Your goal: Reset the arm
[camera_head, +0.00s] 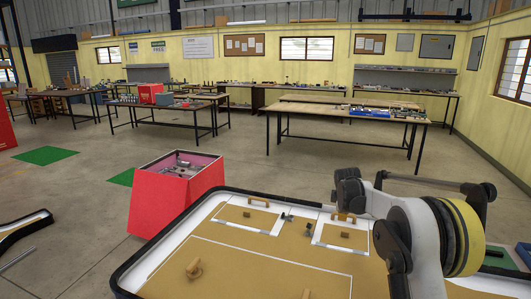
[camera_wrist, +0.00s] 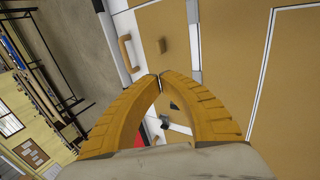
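My gripper (camera_wrist: 160,75) shows in the wrist view as two ribbed yellow fingers. Their tips meet, and nothing is seen held between them. It points over a tan board with white lines (camera_wrist: 222,90); I cannot tell its exact height above the board. A wooden handle (camera_wrist: 126,54) and a small wooden knob (camera_wrist: 162,46) lie beyond the fingertips and look clear of them. In the head view, my arm is folded at the right, over the tan board (camera_head: 250,262); the fingers cannot be made out there.
The board has a raised black rim (camera_head: 130,265), wooden handles (camera_head: 259,201), and knobs (camera_head: 193,268). A red box (camera_head: 150,205) stands just beyond its left side. Workbenches (camera_head: 345,110) stand farther back. Open concrete floor (camera_head: 70,195) lies between.

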